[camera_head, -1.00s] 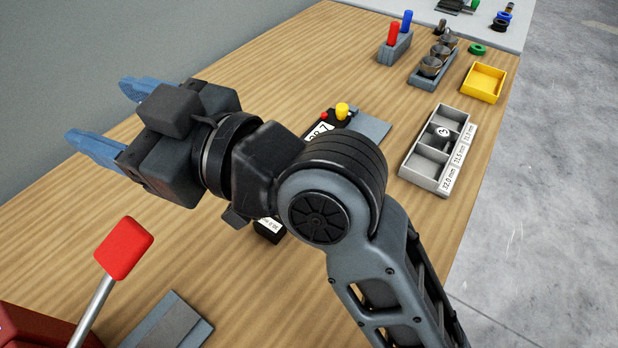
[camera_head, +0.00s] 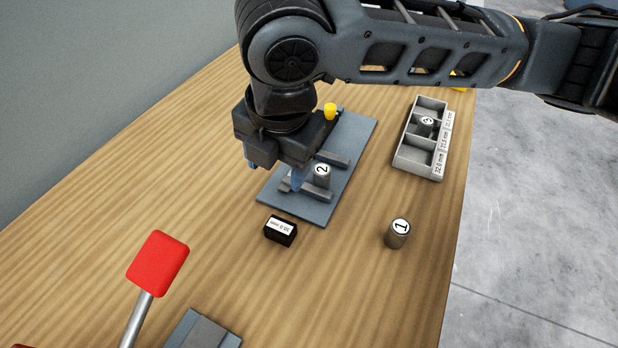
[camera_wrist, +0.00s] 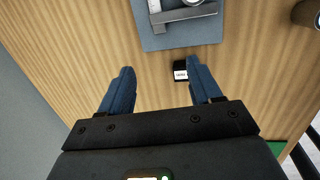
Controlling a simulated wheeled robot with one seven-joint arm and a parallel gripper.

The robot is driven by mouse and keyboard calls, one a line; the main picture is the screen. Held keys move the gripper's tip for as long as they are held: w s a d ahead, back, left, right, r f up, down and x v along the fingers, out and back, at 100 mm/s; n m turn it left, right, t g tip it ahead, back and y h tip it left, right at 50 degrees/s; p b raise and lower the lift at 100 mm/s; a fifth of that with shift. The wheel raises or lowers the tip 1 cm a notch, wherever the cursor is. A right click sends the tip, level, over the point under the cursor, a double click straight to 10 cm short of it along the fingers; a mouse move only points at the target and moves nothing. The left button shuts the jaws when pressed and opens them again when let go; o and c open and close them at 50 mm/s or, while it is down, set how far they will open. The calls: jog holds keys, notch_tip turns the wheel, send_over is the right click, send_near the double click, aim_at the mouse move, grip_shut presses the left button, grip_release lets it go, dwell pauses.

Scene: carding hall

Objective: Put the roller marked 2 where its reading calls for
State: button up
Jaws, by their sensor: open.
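The roller marked 2 (camera_head: 322,172) stands upright on the grey gauge plate (camera_head: 350,150), between two low grey bars. My gripper (camera_head: 275,178) is open and empty, pointing down over the plate's left side; one blue finger shows just left of the roller.
The roller marked 3 (camera_head: 427,125) stands in the tray's middle compartment. The roller marked 1 (camera_head: 398,234) stands on the table. A black labelled block (camera_head: 281,230) lies before the plate. A red paddle (camera_head: 157,263) rises at front left.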

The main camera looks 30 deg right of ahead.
aim_at(322, 170)
jog(key=d+h, duration=0.1)
jog(key=d, duration=0.2)
jog(key=d+h, duration=0.1)
jog(key=d, duration=0.2)
jog(key=shift+d+g+h, duration=0.15)
jog(key=shift+g+h, duration=0.15)
jog(key=shift+d+f, duration=0.2)
jog(key=shift+f, duration=0.15)
jog(key=shift+x, duration=3.55)
jog(key=shift+c, duration=0.4)
jog(key=shift+r, duration=0.1)
grip_shut()
